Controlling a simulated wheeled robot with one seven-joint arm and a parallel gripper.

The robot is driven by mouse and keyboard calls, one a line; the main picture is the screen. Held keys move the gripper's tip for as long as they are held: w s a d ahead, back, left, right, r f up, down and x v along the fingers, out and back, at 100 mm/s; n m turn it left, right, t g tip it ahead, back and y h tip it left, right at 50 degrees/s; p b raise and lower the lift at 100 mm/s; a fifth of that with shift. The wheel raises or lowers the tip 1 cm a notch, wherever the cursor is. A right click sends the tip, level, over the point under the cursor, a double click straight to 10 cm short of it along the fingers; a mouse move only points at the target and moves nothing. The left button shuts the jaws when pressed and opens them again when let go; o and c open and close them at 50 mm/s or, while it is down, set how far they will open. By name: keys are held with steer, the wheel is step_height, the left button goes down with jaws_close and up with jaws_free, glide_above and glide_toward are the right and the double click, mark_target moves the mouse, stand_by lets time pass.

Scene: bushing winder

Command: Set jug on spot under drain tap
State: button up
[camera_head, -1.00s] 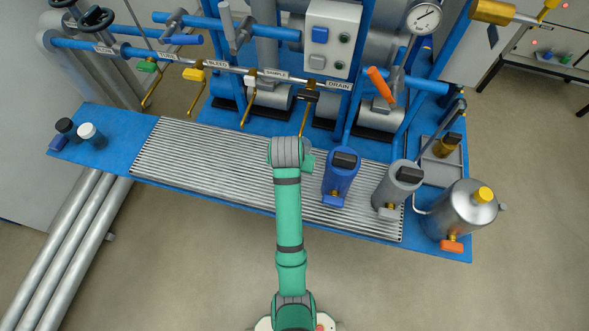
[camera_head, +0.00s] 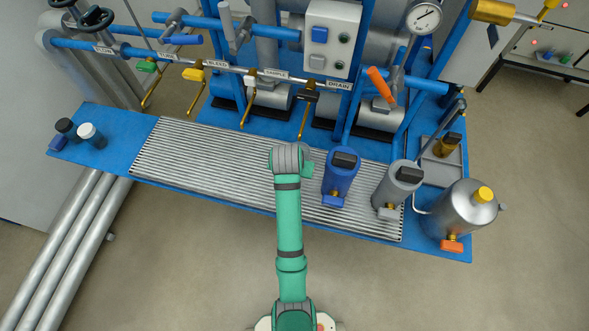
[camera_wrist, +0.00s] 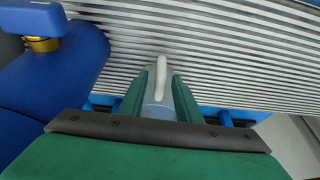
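My gripper (camera_wrist: 160,92) shows in the wrist view as two green fingers pressed on a pale, translucent piece with a whitish, handle-like strip (camera_wrist: 161,70). I take this piece to be the jug; its full shape is hidden. In the head view my wrist hides the fingers and the jug, over the slatted grille (camera_head: 200,155). The DRAIN label (camera_head: 340,85) is on the pipe between a black-handled tap (camera_head: 308,96) with a brass spout (camera_head: 304,122) and an orange lever (camera_head: 380,83). I cannot tell which it names. No marked spot is visible.
A blue canister (camera_head: 339,181) stands close right of my wrist and fills the left of the wrist view (camera_wrist: 50,75). A grey canister (camera_head: 397,185) and a steel vessel (camera_head: 462,212) stand farther right. The grille's left half is clear.

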steer(key=d+v, duration=0.1)
steer(key=v, duration=0.6)
steer(key=s+f+t, duration=0.1)
steer(key=s+f, duration=0.1)
steer(key=s+a+f+n+t, duration=0.1)
steer(key=s+f, duration=0.1)
steer(key=s+f+t, duration=0.1)
steer(key=s+f, duration=0.2)
steer(key=shift+a+f, duration=0.1)
steer(key=shift+a, duration=0.15)
steer(key=s+a+r+n+t, duration=0.1)
steer(key=s+r+t, duration=0.15)
steer(key=s, duration=0.55)
steer(key=s+a+r+n+t, duration=0.1)
steer(key=s+r+t, duration=0.15)
steer(key=s, duration=0.55)
steer(key=s+r+t+y, duration=0.1)
steer(key=s+r+t, duration=0.2)
steer(key=s+r, duration=0.5)
steer(key=shift+s+r+n, duration=0.3)
steer(key=shift+s+r, duration=0.05)
steer(key=shift+s, duration=0.05)
steer(key=shift+w+d, duration=0.15)
steer(key=shift+d, duration=0.05)
steer(key=shift+a, duration=0.1)
